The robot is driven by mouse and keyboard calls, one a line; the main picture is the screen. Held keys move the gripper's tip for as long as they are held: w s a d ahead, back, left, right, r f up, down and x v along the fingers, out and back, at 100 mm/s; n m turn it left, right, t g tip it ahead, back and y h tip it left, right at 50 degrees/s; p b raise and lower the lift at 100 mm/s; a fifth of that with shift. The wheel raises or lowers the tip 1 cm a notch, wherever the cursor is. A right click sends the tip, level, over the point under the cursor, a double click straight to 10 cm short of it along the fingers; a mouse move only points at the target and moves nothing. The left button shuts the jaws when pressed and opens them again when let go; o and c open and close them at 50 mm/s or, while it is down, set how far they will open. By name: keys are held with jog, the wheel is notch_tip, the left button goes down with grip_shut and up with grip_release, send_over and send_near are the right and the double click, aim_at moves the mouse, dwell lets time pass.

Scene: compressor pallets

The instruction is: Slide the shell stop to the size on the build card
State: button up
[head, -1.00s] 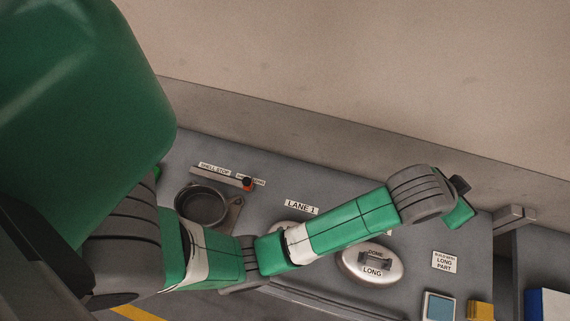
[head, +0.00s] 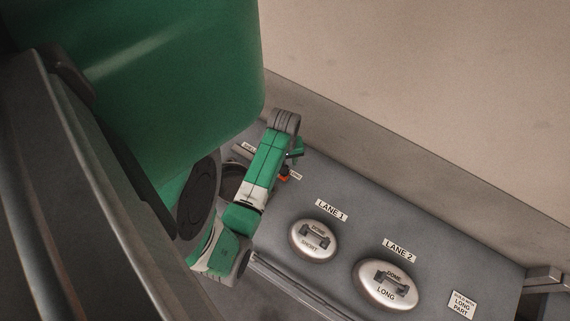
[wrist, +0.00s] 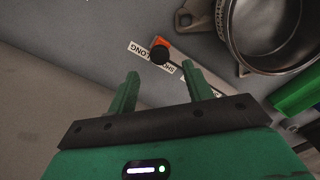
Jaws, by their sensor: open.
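The shell stop is an orange slider with a black knob (wrist: 159,53), beside a white label (wrist: 142,49) reading LONG at one end, its other word partly covered. In the head view the stop (head: 284,174) shows small beside my arm. Its rail (wrist: 205,80) runs to the lower right in the wrist view. My gripper (wrist: 162,76) is open and empty, with the knob just beyond and between its fingertips, apart from them. In the head view my gripper (head: 297,150) is partly hidden behind the wrist. The build card (head: 463,303) reads LONG PART.
A round metal shell (wrist: 268,30) in a grey holder stands beside the rail. A short dome (head: 313,240) at lane 1 and a long dome (head: 388,284) at lane 2 sit on the grey table. A wall rises behind the table.

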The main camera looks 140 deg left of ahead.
notch_tip(320, 180, down, 6)
jog(key=shift+c, duration=0.4)
